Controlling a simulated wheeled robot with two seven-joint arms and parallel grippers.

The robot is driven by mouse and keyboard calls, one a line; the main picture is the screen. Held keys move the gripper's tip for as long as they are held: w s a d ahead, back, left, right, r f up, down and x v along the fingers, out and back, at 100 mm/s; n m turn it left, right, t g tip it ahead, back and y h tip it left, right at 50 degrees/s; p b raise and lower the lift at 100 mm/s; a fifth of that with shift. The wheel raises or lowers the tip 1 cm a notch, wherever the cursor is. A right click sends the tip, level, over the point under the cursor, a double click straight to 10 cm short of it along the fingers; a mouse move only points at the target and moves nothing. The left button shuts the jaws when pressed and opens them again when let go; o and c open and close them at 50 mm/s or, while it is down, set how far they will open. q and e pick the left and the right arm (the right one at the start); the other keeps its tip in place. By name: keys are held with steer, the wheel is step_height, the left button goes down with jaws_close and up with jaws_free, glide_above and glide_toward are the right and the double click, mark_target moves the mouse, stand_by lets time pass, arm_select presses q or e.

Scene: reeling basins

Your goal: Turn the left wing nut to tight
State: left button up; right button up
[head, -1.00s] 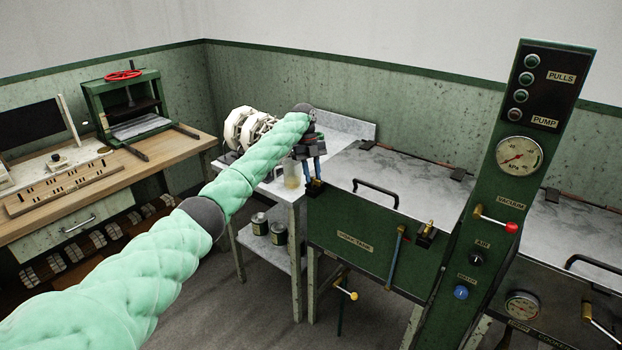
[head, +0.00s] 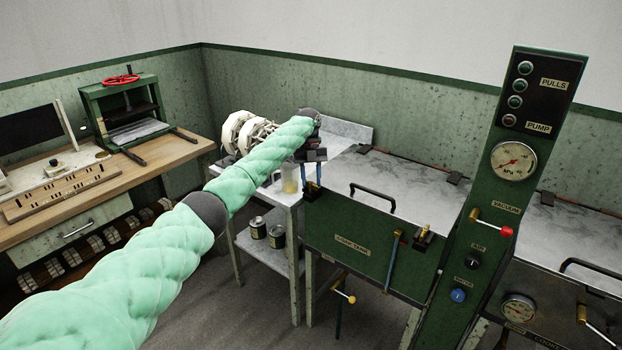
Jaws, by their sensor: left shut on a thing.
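The green vacuum tank (head: 340,262) has a grey lid and stands in the middle of the head view. The left wing nut (head: 312,188) is at the top left corner of its front face, small and partly covered by my fingers. My left gripper (head: 312,183) reaches down to it from above, its blue fingers shut on the nut. How far the nut is turned is too small to tell. A second brass wing nut (head: 427,236) sits on a dark clamp at the right of the front face. My right gripper is not in view.
A tall control post (head: 500,190) with a gauge stands further right. A side table (head: 275,205) with a beaker (head: 290,181) and tins stands close left.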

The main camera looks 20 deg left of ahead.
arm_select(q)
steer(key=o, duration=0.6)
steer(key=shift+f, duration=0.15)
steer(key=o, duration=0.3)
steer(key=shift+d+f, duration=0.1)
steer(key=shift+w, duration=0.2)
steer(key=shift+r, duration=0.2)
steer(key=shift+w+a+r, duration=0.2)
steer(key=shift+r, duration=0.3)
steer(key=d+v, duration=0.1)
steer(key=v, duration=0.5)
steer(key=shift+a+b, duration=0.4)
steer(key=shift+a, duration=0.1)
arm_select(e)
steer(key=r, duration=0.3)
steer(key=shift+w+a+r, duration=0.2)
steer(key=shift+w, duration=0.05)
arm_select(q)
steer(key=shift+w, duration=0.15)
